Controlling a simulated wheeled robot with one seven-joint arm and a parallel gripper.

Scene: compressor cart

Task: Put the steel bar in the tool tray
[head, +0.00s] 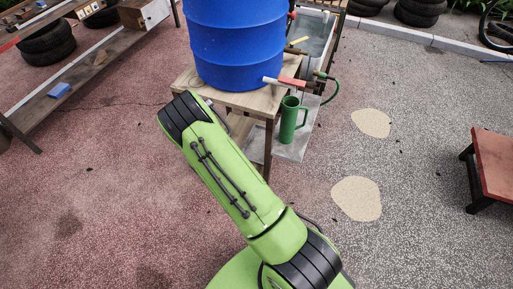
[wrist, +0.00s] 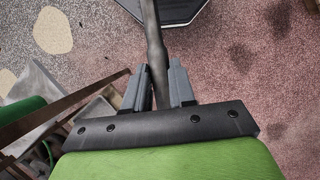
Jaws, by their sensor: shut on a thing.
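In the wrist view my gripper (wrist: 158,70) is shut on a dark bar (wrist: 154,40), which I take to be the steel bar. The bar runs from between the two fingers up to the top edge of the picture. Its far end is out of view. In the head view my green arm reaches up toward the wooden stand, and the gripper and bar are hidden. I cannot pick out the tool tray for certain in either view.
A blue barrel (head: 236,45) stands on a wooden stand (head: 248,100). A red-topped table (head: 496,160) stands at right. Open ground with pale sand patches (head: 356,198) lies between.

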